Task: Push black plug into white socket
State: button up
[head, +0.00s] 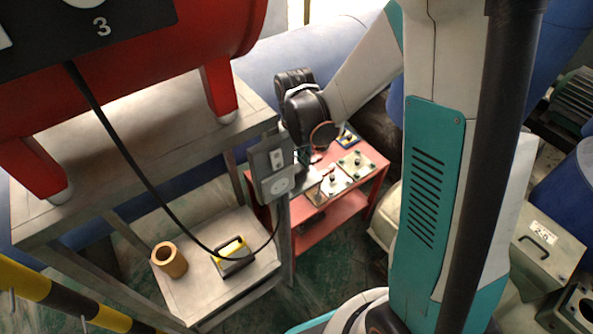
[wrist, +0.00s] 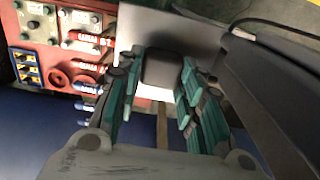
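In the wrist view a dark block, which looks like the black plug (wrist: 161,69), fills the gap between the teal-padded fingers of my gripper (wrist: 162,84). My gripper appears shut on it. In the head view my gripper (head: 303,158) is just right of the grey socket box (head: 262,172); its fingers are small and partly hidden there, and I cannot make out the plug. I cannot identify the socket in the wrist view.
A red table (head: 320,222) with several small devices stands behind my gripper, and also shows in the wrist view (wrist: 58,62). A black cable (head: 137,164) hangs from the red tank (head: 190,55). A yellow-black device (head: 232,252) and a tan cylinder (head: 169,260) stand on the lower shelf.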

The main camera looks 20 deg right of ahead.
notch_tip(320, 180, up, 28)
jog(key=p, duration=1)
jog(key=shift+s+p, duration=0.1)
jog(key=shift+p, duration=0.3)
jog(key=shift+w+f+m, duration=0.5)
jog(key=shift+w+f, duration=0.4)
jog(key=shift+f, duration=1.2)
jog(key=shift+w+f+m, duration=0.5)
jog(key=shift+w+f, duration=0.35)
jog(key=shift+f, duration=1.3)
jog(key=shift+w+f+m, duration=0.5)
jog(key=shift+w+f, duration=0.4)
jog(key=shift+f, duration=1.2)
jog(key=shift+d, duration=0.1)
